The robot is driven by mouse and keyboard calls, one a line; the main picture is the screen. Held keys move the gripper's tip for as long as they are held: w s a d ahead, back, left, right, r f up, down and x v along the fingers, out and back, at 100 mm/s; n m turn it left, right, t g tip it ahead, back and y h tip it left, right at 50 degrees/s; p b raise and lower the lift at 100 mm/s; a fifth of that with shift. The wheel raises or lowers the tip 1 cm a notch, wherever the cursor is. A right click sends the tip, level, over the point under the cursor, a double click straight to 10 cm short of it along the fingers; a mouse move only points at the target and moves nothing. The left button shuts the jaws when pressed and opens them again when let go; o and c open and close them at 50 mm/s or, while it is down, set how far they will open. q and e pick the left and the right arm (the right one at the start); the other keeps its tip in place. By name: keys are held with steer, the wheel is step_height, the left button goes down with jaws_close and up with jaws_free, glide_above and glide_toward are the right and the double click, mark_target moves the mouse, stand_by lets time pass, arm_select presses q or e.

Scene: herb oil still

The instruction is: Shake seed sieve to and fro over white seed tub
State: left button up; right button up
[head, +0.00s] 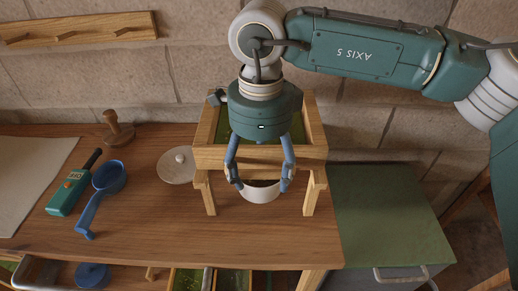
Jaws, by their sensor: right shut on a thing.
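The seed sieve (211,157) is a square wooden frame with green showing inside it, near the right end of the wooden table. It sits level at the top of short wooden legs (313,190); whether it rests on them or is joined to them I cannot tell. The white seed tub (261,194) stands below the sieve's front side, with dark contents partly visible. The gripper body hides the sieve's middle. My left gripper is not in view.
On the wooden table (145,220) are a blue scoop (108,180), a green handheld device (69,192), a wooden stamp (118,128) and a pale round lid (177,165). A green-topped cabinet (385,215) stands right. A peg rail (80,29) hangs on the block wall.

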mark_target(260, 158)
steer(key=shift+s, duration=1.05)
steer(key=w, duration=0.5)
steer(key=shift+r+p, duration=0.1)
steer(key=shift+p, duration=0.3)
steer(key=shift+w, duration=0.25)
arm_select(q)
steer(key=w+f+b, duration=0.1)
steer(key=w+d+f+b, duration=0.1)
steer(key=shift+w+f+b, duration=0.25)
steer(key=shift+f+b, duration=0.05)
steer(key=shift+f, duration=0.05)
arm_select(e)
steer(key=s, duration=0.5)
steer(key=shift+s+f, duration=0.25)
